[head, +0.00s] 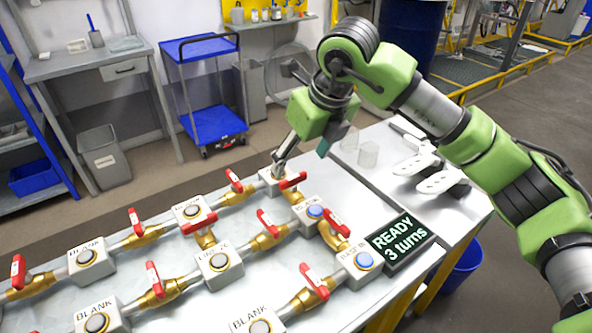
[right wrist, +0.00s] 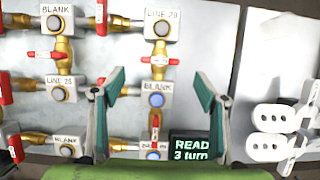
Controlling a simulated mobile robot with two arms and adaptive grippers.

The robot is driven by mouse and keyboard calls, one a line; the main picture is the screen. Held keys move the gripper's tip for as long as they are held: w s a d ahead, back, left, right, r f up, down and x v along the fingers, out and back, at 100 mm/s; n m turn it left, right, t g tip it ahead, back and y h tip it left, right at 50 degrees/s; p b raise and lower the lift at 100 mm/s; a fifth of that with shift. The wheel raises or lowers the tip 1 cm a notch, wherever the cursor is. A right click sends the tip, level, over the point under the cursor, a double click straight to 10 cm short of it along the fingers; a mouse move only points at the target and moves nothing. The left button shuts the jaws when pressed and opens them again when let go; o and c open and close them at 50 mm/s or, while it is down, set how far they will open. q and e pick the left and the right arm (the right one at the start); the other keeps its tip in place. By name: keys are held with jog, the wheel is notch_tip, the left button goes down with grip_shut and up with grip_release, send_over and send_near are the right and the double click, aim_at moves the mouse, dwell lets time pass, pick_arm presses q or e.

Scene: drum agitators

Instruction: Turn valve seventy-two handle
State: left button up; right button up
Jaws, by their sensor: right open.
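Several red valve handles sit on brass pipes between grey blocks on a bench. I cannot read their numbers, so I cannot tell which is valve seventy-two. My right gripper (head: 303,158) is open and empty above the far right end of the pipework. In the right wrist view its fingers (right wrist: 158,75) frame a red handle (right wrist: 160,61) between the "LINE 29" block (right wrist: 161,24) and a blue-button block (right wrist: 157,94). That handle shows in the head view (head: 292,181), close to one fingertip. I cannot tell whether they touch. My left gripper is not in view.
A dark display (head: 400,243) reading "READY 3 turns" stands at the right of the pipework. White slotted parts (head: 442,182) and a clear cup (head: 368,154) are on the bench at the right. A blue cart (head: 215,122) stands on the floor behind.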

aim_at(293, 177)
jog(key=p+x, duration=0.1)
jog(key=x, duration=0.5)
jog(key=shift+w+a+f, duration=0.1)
jog(key=shift+w+f, duration=0.1)
jog(key=shift+f, duration=0.1)
jog(key=c, duration=1.1)
